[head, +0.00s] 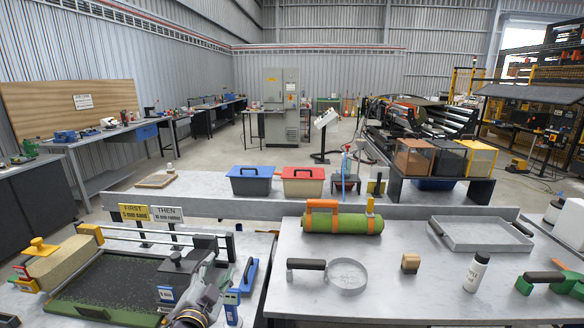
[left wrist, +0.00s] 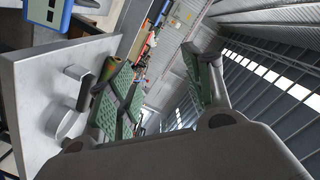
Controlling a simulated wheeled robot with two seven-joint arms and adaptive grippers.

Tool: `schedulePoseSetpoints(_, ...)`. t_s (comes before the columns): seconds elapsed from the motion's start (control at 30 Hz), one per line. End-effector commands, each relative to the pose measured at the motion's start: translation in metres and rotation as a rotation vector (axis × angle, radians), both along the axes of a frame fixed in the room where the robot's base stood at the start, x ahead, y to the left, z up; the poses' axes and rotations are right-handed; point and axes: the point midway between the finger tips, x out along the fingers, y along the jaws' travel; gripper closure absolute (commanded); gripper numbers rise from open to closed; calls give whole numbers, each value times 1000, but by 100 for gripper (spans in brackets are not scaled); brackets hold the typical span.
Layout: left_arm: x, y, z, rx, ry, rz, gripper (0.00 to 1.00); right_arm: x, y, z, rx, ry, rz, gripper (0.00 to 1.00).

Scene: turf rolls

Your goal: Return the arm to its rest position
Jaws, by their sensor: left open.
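My left gripper (head: 208,283) is low in the head view, above the right side of the left bench, beside a blue hand tool (head: 234,303). In the left wrist view my left gripper (left wrist: 165,88) shows its green-padded fingers spread apart, with nothing held between them. The wrist view looks sideways across the hall. My right gripper is not in view.
A dark green bed (head: 105,287) is on the left bench. A green roll with an orange strap (head: 342,222), a round sieve (head: 347,277), a white bottle (head: 478,271) and a metal tray (head: 481,234) are on the right bench. Blue (head: 251,184) and red (head: 303,186) bins stand behind.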

Motion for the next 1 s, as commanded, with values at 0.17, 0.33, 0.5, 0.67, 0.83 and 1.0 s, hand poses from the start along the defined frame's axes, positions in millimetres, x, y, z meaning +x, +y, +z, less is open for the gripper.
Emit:
schedulePoseSetpoints(0.17,-26,17,-50,-116,202,92,49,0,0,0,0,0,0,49)
schedulePoseSetpoints(0.33,-61,28,-96,-217,400,174,49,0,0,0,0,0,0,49)
schedulePoseSetpoints(0.5,-103,33,-138,-307,601,247,49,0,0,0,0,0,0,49)
schedulePoseSetpoints(0.67,-148,32,-170,-381,785,308,49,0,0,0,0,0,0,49)
schedulePoseSetpoints(0.83,-183,30,-188,-429,921,347,49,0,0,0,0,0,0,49)
schedulePoseSetpoints(1.0,-208,27,-199,-459,1013,372,49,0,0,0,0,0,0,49)
